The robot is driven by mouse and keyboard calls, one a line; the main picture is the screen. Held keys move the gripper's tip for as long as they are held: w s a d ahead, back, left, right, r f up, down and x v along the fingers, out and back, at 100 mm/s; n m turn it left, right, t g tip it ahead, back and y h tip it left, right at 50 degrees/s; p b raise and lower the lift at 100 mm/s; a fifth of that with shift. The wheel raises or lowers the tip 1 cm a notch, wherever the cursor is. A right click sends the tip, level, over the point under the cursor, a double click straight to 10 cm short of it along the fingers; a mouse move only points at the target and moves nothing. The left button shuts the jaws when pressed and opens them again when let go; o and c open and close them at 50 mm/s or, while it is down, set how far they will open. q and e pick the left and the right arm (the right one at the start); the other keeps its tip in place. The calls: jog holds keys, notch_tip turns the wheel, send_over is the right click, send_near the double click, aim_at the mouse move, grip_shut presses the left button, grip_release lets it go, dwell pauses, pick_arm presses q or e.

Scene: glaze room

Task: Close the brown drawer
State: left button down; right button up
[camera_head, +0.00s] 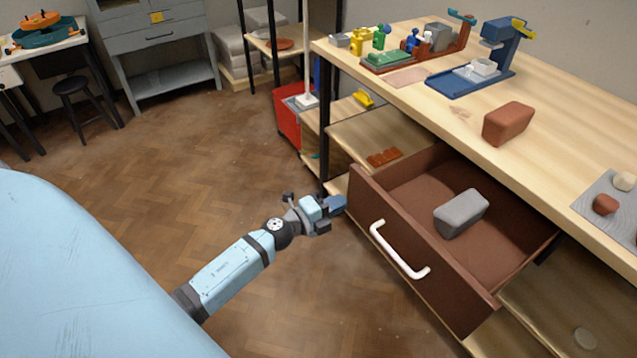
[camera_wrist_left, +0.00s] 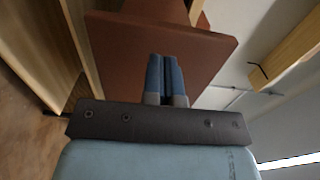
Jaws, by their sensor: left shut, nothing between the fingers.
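The brown drawer (camera_head: 405,241) stands pulled out from under the wooden workbench in the head view, with a white handle (camera_head: 398,252) on its front. A grey block (camera_head: 461,213) lies inside it. My left gripper (camera_head: 338,203) is shut and empty, beside the far left end of the drawer front. In the left wrist view its blue fingers (camera_wrist_left: 166,78) are together before a brown drawer panel (camera_wrist_left: 120,52). I cannot tell whether they touch it. My right gripper is not in view.
The workbench top (camera_head: 440,97) carries a reddish-brown block (camera_head: 508,123), a blue stand (camera_head: 480,82) and a grey mat (camera_head: 607,212). A red bin (camera_head: 288,125) stands beyond the left end of the bench. The wooden floor (camera_head: 180,170) left of the drawer is clear.

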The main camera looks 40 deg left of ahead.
pick_arm(q)
jog(key=shift+x, duration=1.1)
jog(key=shift+w+d, duration=0.2)
jog(key=shift+w, duration=0.35)
send_near(423, 160)
jog(key=shift+w+f+b, duration=0.3)
jog(key=shift+w+f, duration=0.45)
jog(key=shift+w, duration=0.35)
jog(key=b+x, duration=0.2)
jog(key=x, duration=0.6)
jog(key=shift+w+d+f+b, duration=0.1)
jog(key=shift+w+d+b, duration=0.1)
jog(key=shift+b, duration=0.2)
jog(key=shift+w, duration=0.2)
jog(key=shift+r, duration=0.35)
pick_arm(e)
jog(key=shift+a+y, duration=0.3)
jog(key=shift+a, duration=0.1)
